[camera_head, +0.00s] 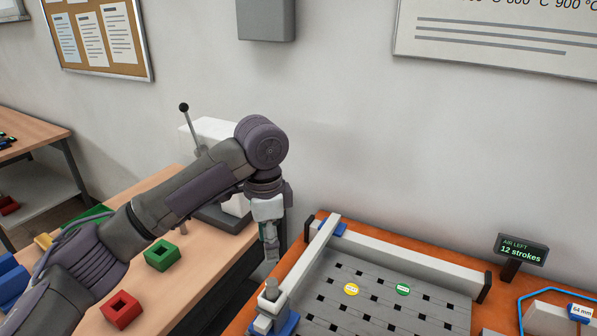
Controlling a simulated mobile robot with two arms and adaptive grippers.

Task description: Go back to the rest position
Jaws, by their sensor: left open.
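My left arm comes in from the left and reaches over the wooden bench. My left gripper (271,240) hangs pointing down near the left edge of the orange table, close to the white bar of the grey slotted plate. It is open and I see nothing held in it. My right gripper is not in view.
The grey slotted plate (375,311) carries a yellow disc (351,289) and a green disc (402,289). A display (522,249) reads "12 strokes". A lever machine (213,130) stands behind my arm.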

